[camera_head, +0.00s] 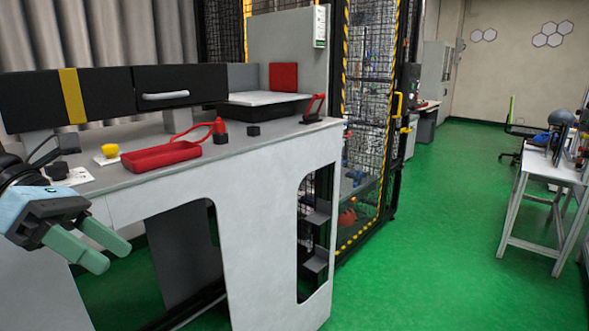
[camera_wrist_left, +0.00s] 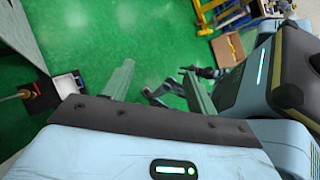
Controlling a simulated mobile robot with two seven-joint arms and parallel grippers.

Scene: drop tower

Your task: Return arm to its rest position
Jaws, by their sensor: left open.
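My left gripper (camera_head: 100,249) is at the lower left of the head view, in front of the grey workbench (camera_head: 240,147). Its two green fingers are apart with nothing between them. In the left wrist view the open fingers (camera_wrist_left: 160,92) point out over the green floor (camera_wrist_left: 160,35). The gripper is clear of the bench top as far as I can see. My right gripper cannot be made out in the head view.
A mesh cage (camera_head: 368,120) stands behind the bench. A white table (camera_head: 555,165) is far right. The green floor between (camera_head: 450,220) is clear.

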